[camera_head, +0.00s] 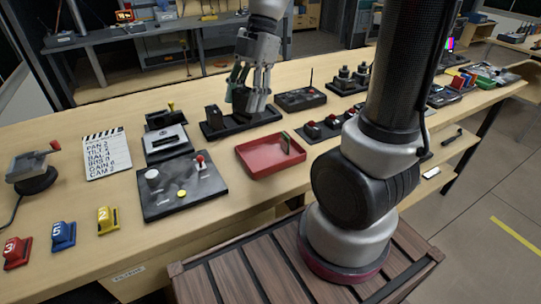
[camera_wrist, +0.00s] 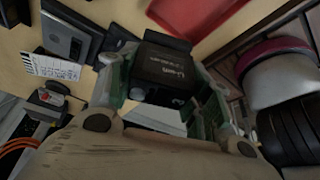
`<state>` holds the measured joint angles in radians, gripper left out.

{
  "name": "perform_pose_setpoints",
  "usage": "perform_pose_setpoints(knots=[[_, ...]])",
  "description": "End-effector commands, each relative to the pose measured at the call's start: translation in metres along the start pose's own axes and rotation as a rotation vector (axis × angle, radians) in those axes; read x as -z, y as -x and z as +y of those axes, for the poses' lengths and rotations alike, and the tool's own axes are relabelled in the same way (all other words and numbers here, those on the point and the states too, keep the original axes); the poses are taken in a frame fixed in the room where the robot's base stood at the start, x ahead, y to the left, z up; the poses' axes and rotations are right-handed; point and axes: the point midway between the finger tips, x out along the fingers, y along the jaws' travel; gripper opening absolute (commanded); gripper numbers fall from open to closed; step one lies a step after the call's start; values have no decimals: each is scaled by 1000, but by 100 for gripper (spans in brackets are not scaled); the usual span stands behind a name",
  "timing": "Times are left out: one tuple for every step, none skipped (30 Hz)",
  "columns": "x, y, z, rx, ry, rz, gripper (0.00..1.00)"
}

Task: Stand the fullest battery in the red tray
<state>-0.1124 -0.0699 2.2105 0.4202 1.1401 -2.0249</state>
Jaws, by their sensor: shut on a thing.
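The red tray (camera_head: 258,171) lies on the bench, right of and nearer than my gripper. Part of it also shows at the top of the wrist view (camera_wrist: 185,14). A small green-edged piece (camera_head: 286,143) stands at its right side. My gripper (camera_head: 252,98) is shut on a black battery (camera_wrist: 168,70) with a "Li-ion" label, which sits between the fingers. The battery is over the black dock (camera_head: 232,130); I cannot tell whether it still touches it. Another black battery (camera_head: 213,116) stands at the dock's left end. Charge levels cannot be read.
A black control panel (camera_head: 181,188) with a red-topped stick lies left of the tray. A row of red-knobbed controls (camera_head: 331,127) stands right of it. Behind are a black box (camera_head: 300,98) with an antenna and a clapperboard (camera_head: 103,154) at left. Numbered blocks line the near left edge.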

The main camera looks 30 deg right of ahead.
Motion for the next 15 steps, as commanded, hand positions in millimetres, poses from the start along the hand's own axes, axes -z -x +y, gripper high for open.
perform_pose_setpoints(knots=[[0,-6,-11,2,5,0,17],[0,-10,-16,4,7,0,17],[-1,-14,-20,6,11,0,17],[-2,-18,-23,7,12,0,17],[-3,-22,-24,8,14,0,17],[-5,-28,-26,11,17,1,17],[-8,-34,-27,13,21,0,17],[-10,-39,-26,16,24,1,17],[-13,-46,-26,16,27,0,17],[-16,-52,-26,17,26,1,17],[-18,-58,-26,17,26,1,17],[-21,-64,-25,15,27,1,17],[-22,-68,-25,16,26,0,17],[-24,-71,-25,15,27,0,17],[-25,-75,-25,13,28,0,17]])
